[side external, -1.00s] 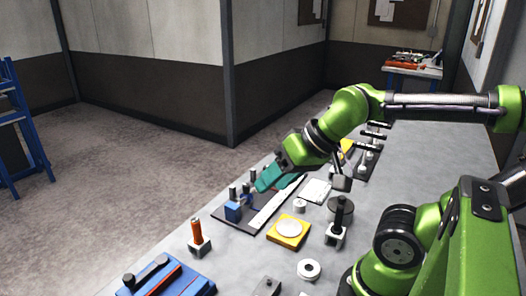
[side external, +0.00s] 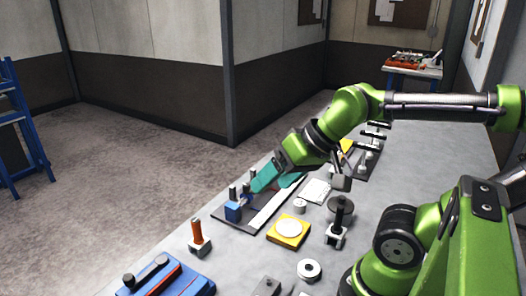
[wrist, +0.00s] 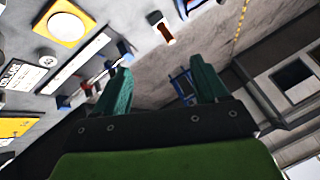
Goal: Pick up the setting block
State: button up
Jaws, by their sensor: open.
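A small blue block (side external: 233,211), which I take to be the setting block, stands on a dark plate (side external: 229,222) near its front left end. Dark upright pins stand just behind it. My gripper (side external: 272,184), with teal fingers, is above the plate, to the right of and higher than the block, tilted downward to the left. It is open and holds nothing. In the wrist view the two fingers of my gripper (wrist: 161,78) are spread apart with only background between them. I cannot tell for sure which small blue piece there is the block.
A long light bar (side external: 268,208) lies along the plate. A yellow pad with a white disc (side external: 289,229) is in front of it. An orange-topped post (side external: 198,235), a white ring (side external: 309,270) and a dark stand (side external: 339,220) are close by. A blue case (side external: 165,280) is at the front.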

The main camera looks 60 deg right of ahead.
jog(key=n+g+h, duration=0.2)
jog(key=n+g, duration=0.4)
send_over(300, 202)
jog(key=s, duration=0.1)
notch_tip(300, 202, down, 19)
jog(key=shift+s, duration=0.15)
jog(key=shift+w+f, duration=0.2)
jog(key=shift+f, duration=0.65)
jog(key=shift+w+f, duration=0.15)
jog(key=shift+f, duration=0.75)
jog(key=shift+w+f, duration=0.2)
jog(key=shift+f, duration=0.65)
jog(key=c, duration=1.1)
